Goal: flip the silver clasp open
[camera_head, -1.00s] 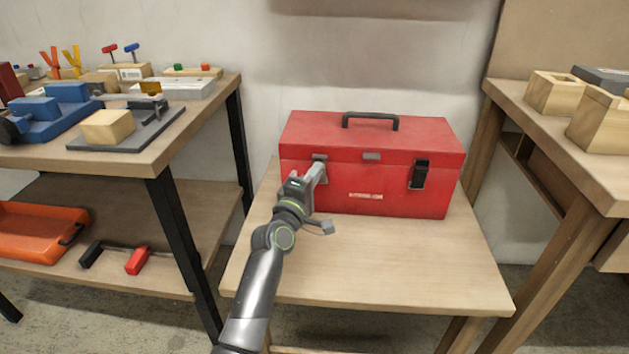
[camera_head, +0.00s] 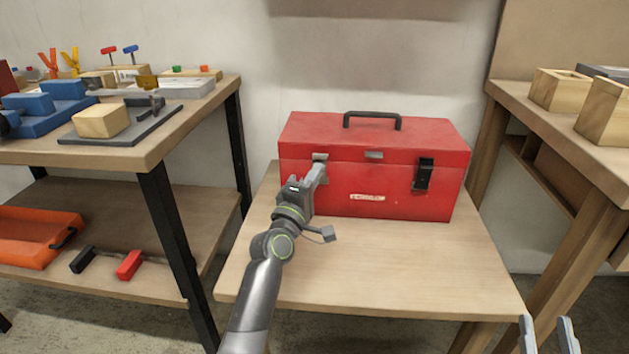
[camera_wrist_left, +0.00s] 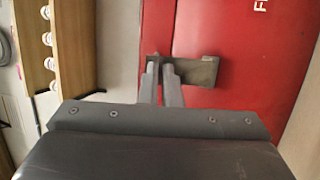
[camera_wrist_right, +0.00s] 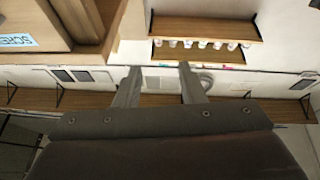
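The red toolbox (camera_head: 375,170) stands closed on a low wooden table, with a black handle on its lid. The silver clasp (camera_head: 320,157) is at its front left and is partly hidden by my left gripper (camera_head: 318,174). In the left wrist view the clasp (camera_wrist_left: 200,72) shows as a grey metal piece against the red front. The left fingers (camera_wrist_left: 162,72) are close together, with the clasp's narrow end at their tips. A black clasp (camera_head: 423,174) sits at the box's front right, upright against it. My right gripper (camera_head: 549,335) is open and empty at the lower right, away from the box.
A left workbench (camera_head: 150,155) holds blue and wooden fixtures, with an orange tray (camera_head: 30,240) on its lower shelf. The low table (camera_head: 400,270) is bare in front of the toolbox.

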